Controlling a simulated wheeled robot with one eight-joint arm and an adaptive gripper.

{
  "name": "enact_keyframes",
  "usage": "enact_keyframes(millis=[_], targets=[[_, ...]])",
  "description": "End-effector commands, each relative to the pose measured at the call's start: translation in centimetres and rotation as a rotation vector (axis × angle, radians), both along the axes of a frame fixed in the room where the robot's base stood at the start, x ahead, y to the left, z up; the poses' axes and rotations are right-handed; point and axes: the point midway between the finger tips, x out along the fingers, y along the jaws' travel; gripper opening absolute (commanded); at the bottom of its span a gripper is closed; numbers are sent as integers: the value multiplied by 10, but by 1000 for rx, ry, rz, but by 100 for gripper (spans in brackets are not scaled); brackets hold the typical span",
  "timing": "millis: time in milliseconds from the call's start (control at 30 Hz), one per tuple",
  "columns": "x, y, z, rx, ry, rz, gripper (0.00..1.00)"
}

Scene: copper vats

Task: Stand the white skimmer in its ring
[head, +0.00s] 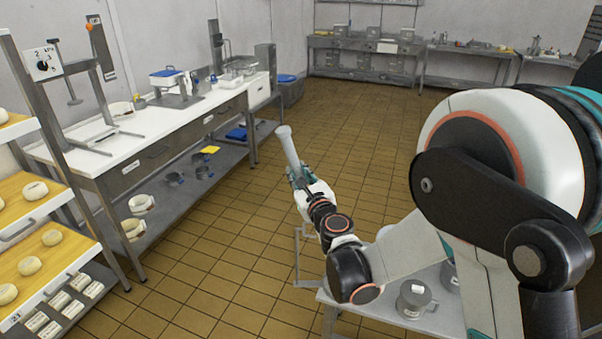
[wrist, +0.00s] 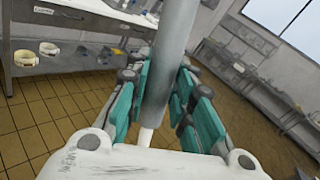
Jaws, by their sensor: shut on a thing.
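My gripper (head: 297,175) is raised over the floor in the middle of the head view, shut on a long pale rod-like thing that I take to be the white skimmer (head: 288,144). The skimmer stands up out of the fingers, tilted a little to the left, with a rounded wider top end. In the wrist view the skimmer's grey shaft (wrist: 172,45) runs between the teal finger pads (wrist: 158,92), and a white lower end shows below them. I cannot make out its ring in either view.
A long white-topped bench (head: 150,130) with devices stands at the left, with pots on its lower shelf. A cheese rack (head: 40,225) is at the near left. A low grey table (head: 375,312) with metal pots is below my arm.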

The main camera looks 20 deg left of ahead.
Motion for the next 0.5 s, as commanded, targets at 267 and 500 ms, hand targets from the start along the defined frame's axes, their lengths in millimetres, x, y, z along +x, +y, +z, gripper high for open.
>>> enact_keyframes(millis=[267, 500], targets=[[-2, 7, -24, -1, 0, 2, 0], [-4, 14, -41, 0, 0, 1, 0]])
